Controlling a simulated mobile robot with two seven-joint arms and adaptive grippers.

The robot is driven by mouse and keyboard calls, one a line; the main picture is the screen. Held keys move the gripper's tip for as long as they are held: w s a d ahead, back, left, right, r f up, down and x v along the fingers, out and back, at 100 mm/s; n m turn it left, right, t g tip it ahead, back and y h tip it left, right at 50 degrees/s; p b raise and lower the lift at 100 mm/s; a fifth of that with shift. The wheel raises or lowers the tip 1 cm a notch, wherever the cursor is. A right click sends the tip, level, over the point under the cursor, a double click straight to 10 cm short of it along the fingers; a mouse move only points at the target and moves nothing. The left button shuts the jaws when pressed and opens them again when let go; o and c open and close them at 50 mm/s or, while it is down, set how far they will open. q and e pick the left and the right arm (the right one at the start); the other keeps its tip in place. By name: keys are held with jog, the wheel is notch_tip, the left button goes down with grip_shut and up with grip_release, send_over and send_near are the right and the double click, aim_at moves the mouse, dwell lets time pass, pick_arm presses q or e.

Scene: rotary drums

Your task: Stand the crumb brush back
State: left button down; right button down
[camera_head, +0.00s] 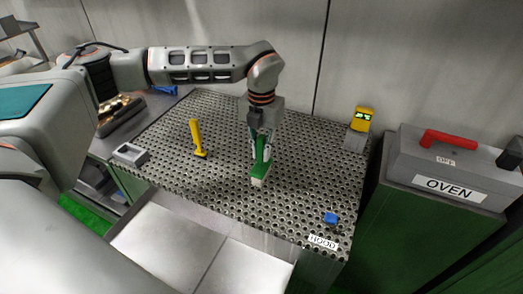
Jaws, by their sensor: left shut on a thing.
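The crumb brush (259,172), green with a pale bristle end, hangs with its bristles down over the perforated metal worktop (215,182). My left gripper (262,140) points down and is shut on the upper part of the brush. The pale lower end is close to the worktop; I cannot tell whether it touches. A small grey open-topped box (130,153) sits at the worktop's left edge, well to the left of the brush. My right gripper is not in view.
A yellow upright tool (197,138) stands between the grey box and the brush. A small blue block (330,218) lies front right. A yellow device with a display (363,118) stands back right. The grey oven box (447,170) is at the right.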

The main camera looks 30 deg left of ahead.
pick_arm(q)
jog(key=shift+f, duration=0.3)
jog(key=shift+f, duration=0.2)
jog(key=c, duration=2)
grip_release()
notch_tip(320, 180, up, 12)
jog(key=shift+r+b, duration=0.2)
jog(key=shift+b, duration=0.45)
